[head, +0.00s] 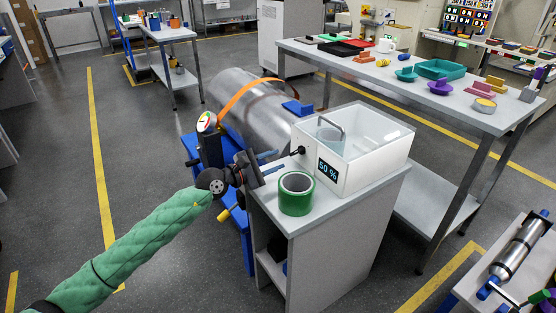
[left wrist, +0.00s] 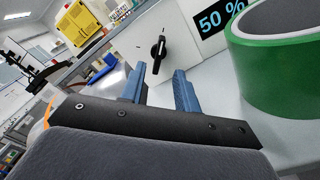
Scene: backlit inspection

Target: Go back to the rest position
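My left gripper (head: 277,160) is at the left edge of a small white cabinet, in front of a white box (head: 344,176) with a "50 %" display (head: 327,170). In the left wrist view the left gripper (left wrist: 159,72) has its two blue fingers apart, with nothing between them. A black knob (left wrist: 158,54) on the box's front lies beyond the fingertips, apart from them. The knob also shows in the head view (head: 298,151). My right gripper is not in view.
A green tape roll (head: 296,194) stands on the cabinet (head: 379,184) close to the gripper. A large metal cylinder (head: 240,101) on a blue stand (head: 191,147) is behind my left arm. A long table (head: 399,85) holds parts and trays. Floor at the left is clear.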

